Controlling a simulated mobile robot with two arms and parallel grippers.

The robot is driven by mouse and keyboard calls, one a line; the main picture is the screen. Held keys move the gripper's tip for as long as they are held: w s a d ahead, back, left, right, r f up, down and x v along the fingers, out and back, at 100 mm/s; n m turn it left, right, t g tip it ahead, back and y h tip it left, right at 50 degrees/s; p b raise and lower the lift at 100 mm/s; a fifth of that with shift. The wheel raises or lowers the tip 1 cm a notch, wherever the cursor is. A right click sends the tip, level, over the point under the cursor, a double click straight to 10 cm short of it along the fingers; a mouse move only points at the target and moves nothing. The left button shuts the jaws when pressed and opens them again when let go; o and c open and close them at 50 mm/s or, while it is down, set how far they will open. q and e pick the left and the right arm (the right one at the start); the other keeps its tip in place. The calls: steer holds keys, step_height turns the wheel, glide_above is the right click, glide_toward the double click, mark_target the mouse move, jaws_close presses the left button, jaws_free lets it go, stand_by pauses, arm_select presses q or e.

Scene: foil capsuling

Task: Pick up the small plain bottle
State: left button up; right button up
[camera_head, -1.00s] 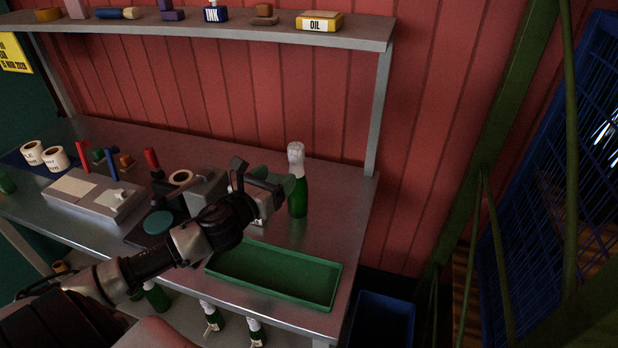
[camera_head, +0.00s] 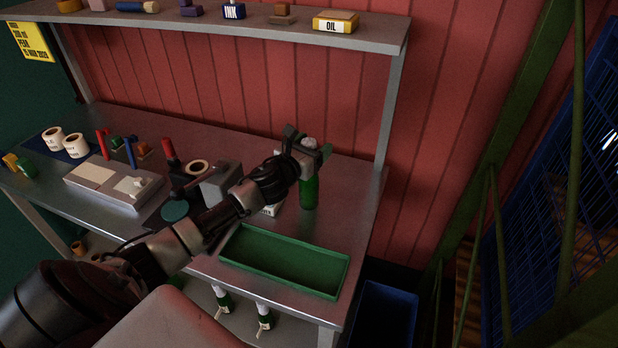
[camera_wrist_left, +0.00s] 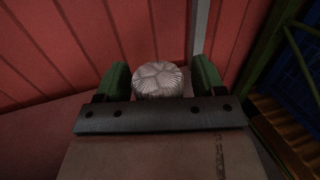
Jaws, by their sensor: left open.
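A small green bottle (camera_head: 309,190) with a pale, foil-like top stands upright at the back right of the metal bench. I see no label on the part that shows. My left gripper (camera_head: 308,147) is open at the bottle's upper end, with one finger on either side. In the left wrist view the pleated pale top (camera_wrist_left: 158,79) lies between the two green fingers of the gripper (camera_wrist_left: 161,77), nearer the left one. The bottle's body is hidden there. The bottle's neck is partly covered by the gripper in the head view. My right gripper is not in view.
A long green tray (camera_head: 285,262) lies at the bench's front right. A grey machine (camera_head: 220,184) and a flat grey box (camera_head: 112,184) stand to the left. A shelf (camera_head: 250,22) runs above. Bottles (camera_head: 264,318) stand below the bench. A blue bin (camera_head: 385,315) is at right.

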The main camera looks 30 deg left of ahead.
arm_select(q)
steer(key=shift+w, duration=0.15)
steer(key=shift+c, duration=1.3)
jaws_close()
steer(key=shift+r, duration=0.15)
